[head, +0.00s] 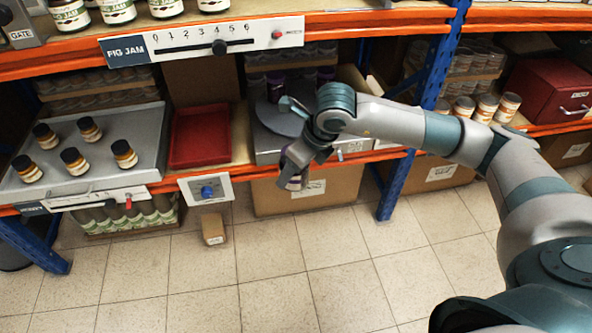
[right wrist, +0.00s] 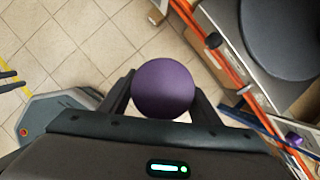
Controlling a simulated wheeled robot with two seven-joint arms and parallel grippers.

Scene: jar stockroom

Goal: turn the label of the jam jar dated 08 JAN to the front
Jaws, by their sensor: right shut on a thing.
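My right gripper (head: 296,168) is shut on a jar with a purple lid (right wrist: 163,89). In the head view the jar's lower part (head: 293,184) shows below the fingers, in front of the shelf edge. The right wrist view looks down on its lid, between the two fingers (right wrist: 162,100). Its label is mostly hidden and no date can be read. A round grey turntable (head: 272,117) stands on the shelf behind the gripper; it also shows in the right wrist view (right wrist: 285,40). Other purple-lidded jars (head: 276,88) stand at the turntable's back. My left gripper is not in view.
A red tray (head: 200,136) lies left of the turntable. A grey tray (head: 110,170) with several dark-lidded jars is further left. A blue post (head: 395,185) stands right of the gripper. A carton (head: 340,190) sits below the shelf. The floor in front is mostly clear.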

